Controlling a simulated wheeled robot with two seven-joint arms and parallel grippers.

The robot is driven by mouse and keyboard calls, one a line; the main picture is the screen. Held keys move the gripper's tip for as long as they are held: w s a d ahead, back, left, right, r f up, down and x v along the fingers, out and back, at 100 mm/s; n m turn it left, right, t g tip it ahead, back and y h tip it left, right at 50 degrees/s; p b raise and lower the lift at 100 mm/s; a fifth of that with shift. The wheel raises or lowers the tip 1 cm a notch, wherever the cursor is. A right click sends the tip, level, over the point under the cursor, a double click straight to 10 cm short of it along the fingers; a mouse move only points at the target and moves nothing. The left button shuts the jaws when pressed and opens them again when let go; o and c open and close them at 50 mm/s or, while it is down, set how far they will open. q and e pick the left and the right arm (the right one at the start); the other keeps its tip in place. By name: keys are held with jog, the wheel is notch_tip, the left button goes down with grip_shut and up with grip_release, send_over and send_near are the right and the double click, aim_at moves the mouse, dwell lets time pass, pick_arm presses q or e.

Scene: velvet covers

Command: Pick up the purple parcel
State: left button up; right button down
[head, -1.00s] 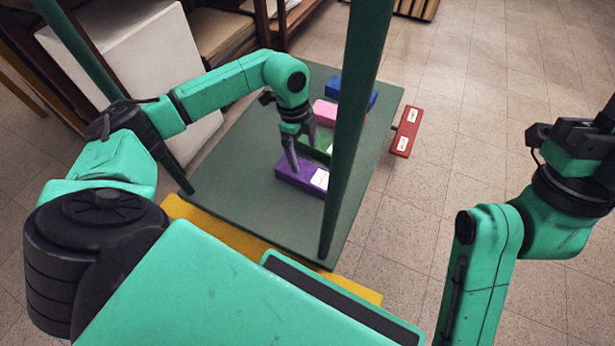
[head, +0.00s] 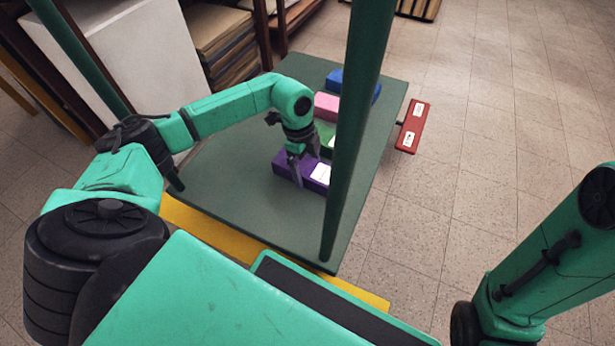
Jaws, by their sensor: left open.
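The purple parcel (head: 283,166) lies on the green table with a white label at its right end. My left gripper (head: 304,164) is open at the parcel. One finger shows in front of the parcel's near side; the other is by its far side. I cannot tell whether either finger touches it. The arm and fingers hide part of the parcel's top. My right arm shows at the right edge, but its gripper is out of the picture.
A green parcel (head: 325,137), a pink parcel (head: 326,105) and a blue parcel (head: 335,79) lie behind the purple one on the table (head: 240,200).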

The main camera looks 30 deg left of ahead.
pick_arm(q)
jog(key=shift+r, duration=0.1)
jog(key=c, duration=1.5)
